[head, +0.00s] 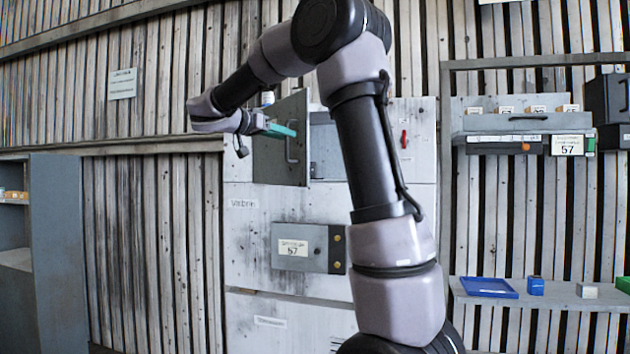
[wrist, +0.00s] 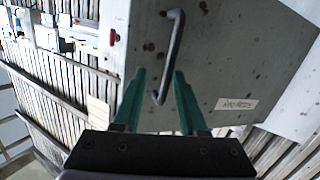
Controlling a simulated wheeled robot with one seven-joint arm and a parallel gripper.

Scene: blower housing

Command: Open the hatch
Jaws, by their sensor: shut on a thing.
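The hatch (head: 275,168) is a dark grey, spotted door on the pale housing. It stands swung out at an angle, with a lighter recess (head: 326,150) showing to its right. Its bar handle (head: 291,150) is on the face towards my gripper. My gripper (head: 282,130) has teal fingers and is at the handle. In the wrist view, the hatch (wrist: 235,60) fills the upper right, and the handle (wrist: 174,45) runs down between the two fingertips (wrist: 160,82). My gripper is shut on the handle; the exact contact is not clear.
Below the hatch, a grey box (head: 300,247) marked 57 projects from the housing (head: 250,215). A red switch (head: 404,139) is right of the recess. A shelf (head: 540,295) with a blue tray (head: 489,287) is at right, and a grey cabinet (head: 58,250) at left.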

